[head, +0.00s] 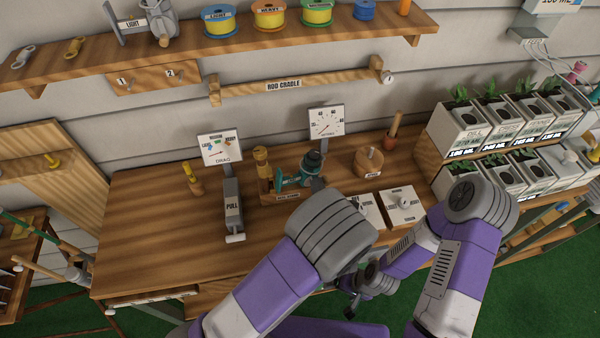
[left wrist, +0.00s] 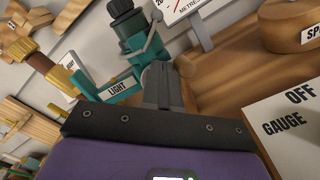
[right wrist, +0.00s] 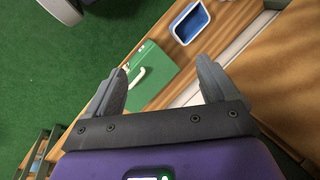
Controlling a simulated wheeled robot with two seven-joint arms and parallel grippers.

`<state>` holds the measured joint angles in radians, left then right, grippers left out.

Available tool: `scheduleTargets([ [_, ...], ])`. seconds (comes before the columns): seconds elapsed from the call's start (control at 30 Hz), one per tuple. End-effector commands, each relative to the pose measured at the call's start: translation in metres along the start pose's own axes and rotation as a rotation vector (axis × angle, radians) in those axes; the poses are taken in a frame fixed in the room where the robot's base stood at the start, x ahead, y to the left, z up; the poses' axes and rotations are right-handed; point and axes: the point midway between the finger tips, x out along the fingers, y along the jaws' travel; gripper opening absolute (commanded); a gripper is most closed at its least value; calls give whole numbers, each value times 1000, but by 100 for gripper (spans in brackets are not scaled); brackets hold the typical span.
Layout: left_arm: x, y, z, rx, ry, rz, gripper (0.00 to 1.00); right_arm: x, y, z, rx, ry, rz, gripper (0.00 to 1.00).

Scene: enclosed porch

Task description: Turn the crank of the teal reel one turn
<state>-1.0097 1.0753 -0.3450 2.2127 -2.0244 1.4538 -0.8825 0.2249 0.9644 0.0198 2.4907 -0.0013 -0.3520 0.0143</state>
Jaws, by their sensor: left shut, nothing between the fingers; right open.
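The teal reel (head: 290,180) sits on a wooden stand on the workbench, with a tan rod handle (head: 262,160) at its left. In the left wrist view the reel (left wrist: 125,60) has a dark knob on top and a "LIGHT" label. A thin grey bar (left wrist: 153,42) at its right side may be the crank. My left gripper (head: 318,184) is shut and empty, its tips close to the reel's right side; I cannot tell if they touch it. It also shows in the left wrist view (left wrist: 160,68). My right gripper (right wrist: 165,75) is open and empty, low at the bench's front.
A pull lever (head: 233,207) with a drag dial stands left of the reel. A metre dial (head: 326,121) stands behind it, a switch panel (head: 403,207) to the right. Planter boxes (head: 465,125) fill the right side. A green case (right wrist: 150,75) and blue bin (right wrist: 190,23) lie below my right gripper.

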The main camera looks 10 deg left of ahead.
Motion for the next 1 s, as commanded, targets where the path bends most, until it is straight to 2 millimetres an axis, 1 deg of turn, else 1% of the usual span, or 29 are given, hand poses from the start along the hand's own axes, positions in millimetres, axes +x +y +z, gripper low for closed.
scheduleTargets([
  [0.67, 0, -3, -4, -1, 0, 1, 0, 2, 1, 0, 0, 0, 0, 87],
  [1.0, 0, 2, 2, 0, -1, 1, 0, -6, -2, 0, 0, 0, 0, 87],
])
